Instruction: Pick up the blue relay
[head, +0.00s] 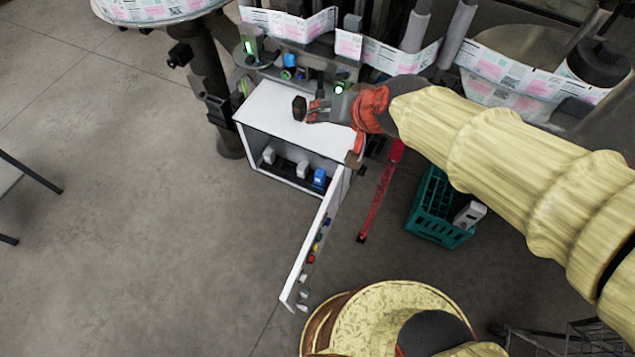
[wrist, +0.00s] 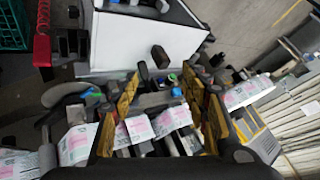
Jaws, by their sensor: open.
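The blue relay (head: 319,178) stands inside the open white cabinet (head: 285,112), low and at the right end of a row with two pale grey relays (head: 302,169). My gripper (head: 312,110) is above the cabinet top, higher than the relay and apart from it. In the wrist view my gripper (wrist: 162,90) shows two spread fingers with gold pads and nothing held between them. The wrist view shows the cabinet's white top (wrist: 145,40); I cannot make out the relay there.
The cabinet door (head: 318,240) stands open toward the front, with coloured buttons on its inner face. A dark brown block (head: 299,108) shows by my fingertips. A teal crate (head: 437,207) and a red bar (head: 380,192) are at right.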

